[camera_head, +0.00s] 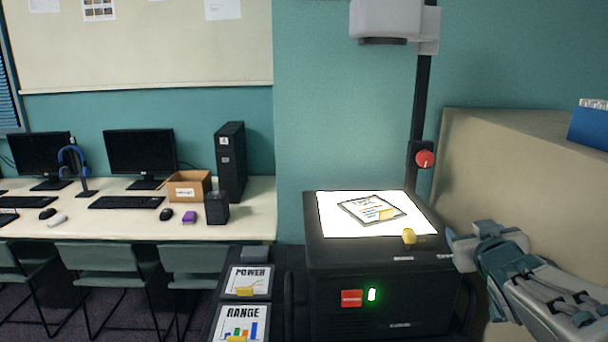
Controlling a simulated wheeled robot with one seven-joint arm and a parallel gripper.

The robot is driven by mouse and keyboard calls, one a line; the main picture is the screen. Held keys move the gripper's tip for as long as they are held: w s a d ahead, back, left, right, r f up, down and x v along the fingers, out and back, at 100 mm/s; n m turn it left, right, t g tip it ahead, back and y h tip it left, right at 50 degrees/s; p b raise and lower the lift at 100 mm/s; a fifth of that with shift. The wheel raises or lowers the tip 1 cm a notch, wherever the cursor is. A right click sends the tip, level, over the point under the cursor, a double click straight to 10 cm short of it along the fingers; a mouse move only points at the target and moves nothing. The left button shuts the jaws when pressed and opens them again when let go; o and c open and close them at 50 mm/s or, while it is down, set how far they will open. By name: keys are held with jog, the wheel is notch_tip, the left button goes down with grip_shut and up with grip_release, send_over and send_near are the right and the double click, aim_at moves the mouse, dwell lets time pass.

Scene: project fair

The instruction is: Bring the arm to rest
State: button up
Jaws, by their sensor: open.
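My gripper (463,247) is at the right, just beside the front right corner of the overhead projector (408,280). It is open, and I see nothing between its fingers. My arm comes in from the lower right edge. A framed transparency (368,208) with a small chart and a yellow tab lies on the projector's lit glass (330,222).
The projector's post (418,120) with a red knob rises behind the glass. A beige cabinet (520,160) stands close behind my arm. Framed POWER (248,270) and RANGE (238,325) sheets lie left of the projector. A computer desk (120,215) and chairs (108,258) fill the left.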

jog(key=s+a+f+g+y+p, duration=0.3)
jog(key=s+a+f+g, duration=0.9)
jog(key=s+a, duration=0.4)
jog(key=s+f, duration=0.1)
jog(key=s, duration=0.1)
jog(key=shift+s+a+f+m+y, duration=0.3)
jog(key=shift+a, duration=0.1)
jog(key=shift+o, duration=0.2)
